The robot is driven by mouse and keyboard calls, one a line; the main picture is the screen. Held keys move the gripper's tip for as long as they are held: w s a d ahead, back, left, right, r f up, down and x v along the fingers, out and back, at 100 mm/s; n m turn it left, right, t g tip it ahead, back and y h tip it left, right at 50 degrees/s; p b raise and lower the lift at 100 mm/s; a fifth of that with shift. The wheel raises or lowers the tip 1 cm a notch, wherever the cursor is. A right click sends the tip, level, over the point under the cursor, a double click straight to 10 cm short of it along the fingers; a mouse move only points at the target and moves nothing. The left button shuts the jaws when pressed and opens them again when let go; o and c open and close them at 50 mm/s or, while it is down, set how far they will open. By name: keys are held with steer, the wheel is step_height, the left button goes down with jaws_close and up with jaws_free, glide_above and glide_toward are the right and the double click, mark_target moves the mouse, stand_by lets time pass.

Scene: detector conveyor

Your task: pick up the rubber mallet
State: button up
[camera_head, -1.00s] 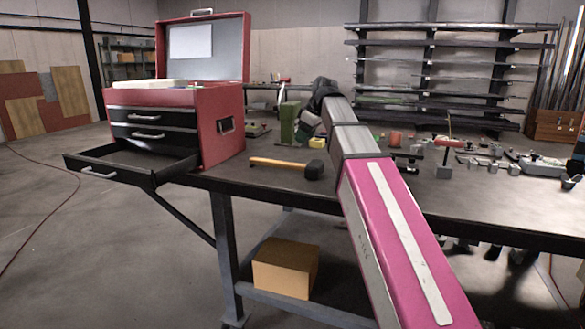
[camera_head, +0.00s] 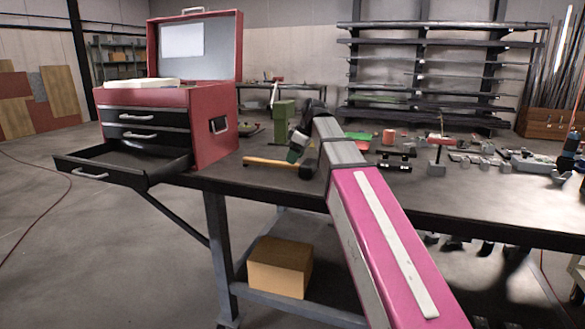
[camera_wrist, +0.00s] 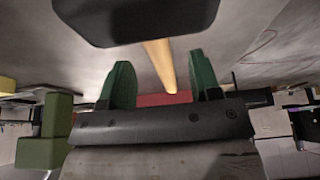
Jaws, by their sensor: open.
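The rubber mallet lies on the workbench (camera_head: 250,186), its wooden handle (camera_head: 262,162) pointing left and its black head (camera_head: 307,172) on the right. My gripper (camera_head: 296,152) is at the mallet, close to the handle near the head and partly overlapping it in the head view. In the wrist view my gripper's two green fingers (camera_wrist: 163,78) are apart with nothing clamped. The handle (camera_wrist: 159,58) runs through the gap between them in the picture, and the dark head (camera_wrist: 140,22) fills the top. I cannot tell the exact height of the fingertips over the handle.
A red toolbox (camera_head: 208,150) with an open drawer (camera_head: 125,168) stands left of the mallet. A green upright block (camera_head: 283,120) stands just behind my gripper; it also shows in the wrist view (camera_wrist: 45,135). Several tools and parts lie at the bench's right.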

mark_target(278, 164)
steer(key=x, duration=0.3)
steer(key=shift+f, duration=0.25)
jaws_close()
steer(key=shift+r, duration=0.1)
